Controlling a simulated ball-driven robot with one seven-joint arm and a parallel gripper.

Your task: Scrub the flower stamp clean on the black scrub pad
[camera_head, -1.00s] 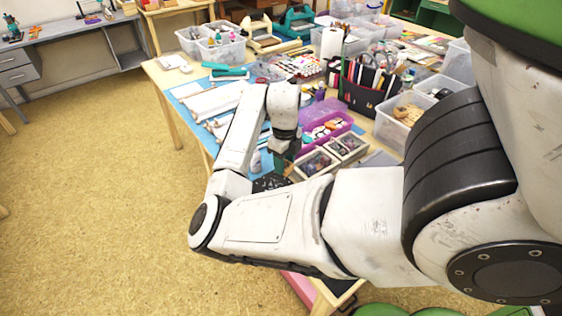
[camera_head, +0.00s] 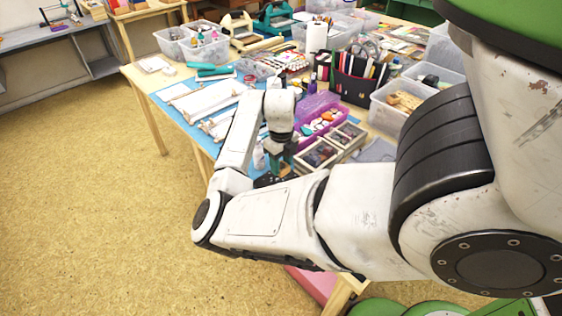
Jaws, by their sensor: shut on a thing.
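My gripper (camera_head: 279,143) points down near the front edge of the work table, partly hidden behind my own arm. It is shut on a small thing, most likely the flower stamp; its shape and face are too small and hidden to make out. The black scrub pad (camera_head: 265,181) shows only as a dark sliver just above my forearm, below the gripper. Most of the pad is hidden, and I cannot tell whether the stamp touches it.
Right of the gripper are an open purple case (camera_head: 318,112) and wooden boxes (camera_head: 318,157) with dark contents. White rolls (camera_head: 208,99) lie on a blue mat (camera_head: 172,92) to the left. A black caddy (camera_head: 354,90) of tools and clear bins stand behind. Floor is free at left.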

